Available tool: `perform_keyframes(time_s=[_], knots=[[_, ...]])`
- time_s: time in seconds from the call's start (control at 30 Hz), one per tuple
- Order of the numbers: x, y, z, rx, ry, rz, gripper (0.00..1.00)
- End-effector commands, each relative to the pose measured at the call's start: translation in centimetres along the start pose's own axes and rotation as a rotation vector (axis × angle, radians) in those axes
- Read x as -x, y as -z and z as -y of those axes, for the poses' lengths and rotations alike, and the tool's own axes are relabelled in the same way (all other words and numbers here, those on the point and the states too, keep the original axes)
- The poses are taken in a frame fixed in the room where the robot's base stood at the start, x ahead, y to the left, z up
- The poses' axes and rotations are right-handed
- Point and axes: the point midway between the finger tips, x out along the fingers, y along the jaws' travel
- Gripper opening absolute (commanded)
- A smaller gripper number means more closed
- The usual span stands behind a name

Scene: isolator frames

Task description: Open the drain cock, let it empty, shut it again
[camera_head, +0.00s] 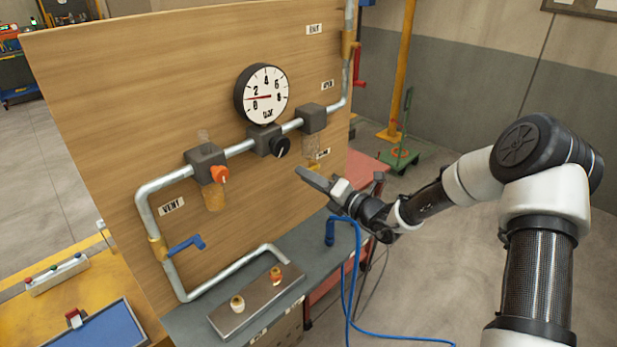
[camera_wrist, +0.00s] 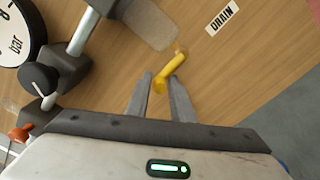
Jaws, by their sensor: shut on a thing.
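The drain cock's yellow lever (camera_wrist: 174,65) is under a clear bowl (camera_wrist: 152,24), beside the DRAIN label (camera_wrist: 222,16) in the wrist view. The lever slants down and left there, and its lower end is between my fingers. My gripper (camera_wrist: 160,82) is shut on that end. In the head view, my gripper (camera_head: 302,172) reaches in from the right, just below the right-hand bowl (camera_head: 311,146). It mostly hides the lever there. I cannot tell whether liquid is in this bowl.
The wooden panel (camera_head: 110,85) carries a gauge (camera_head: 262,95), a black knob (camera_head: 281,147), an orange knob (camera_head: 219,174) over an amber bowl (camera_head: 214,199), and a blue lever (camera_head: 187,244). A blue hose (camera_head: 353,270) hangs below my arm. Floor on the right is clear.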

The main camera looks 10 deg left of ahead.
Motion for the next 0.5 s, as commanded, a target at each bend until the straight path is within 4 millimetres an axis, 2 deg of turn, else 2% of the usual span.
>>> perform_keyframes(time_s=[0.03,0.07,0.1,0.5], knots=[[-0.25,-0.72,-0.7,0.009,-0.015,0.012,0.0],[-0.24,-0.73,-0.7,0.009,-0.015,0.012,0.25],[-0.23,-0.73,-0.69,0.009,-0.014,0.012,0.31],[-0.07,-0.44,-0.29,0.005,-0.006,0.008,0.33]])
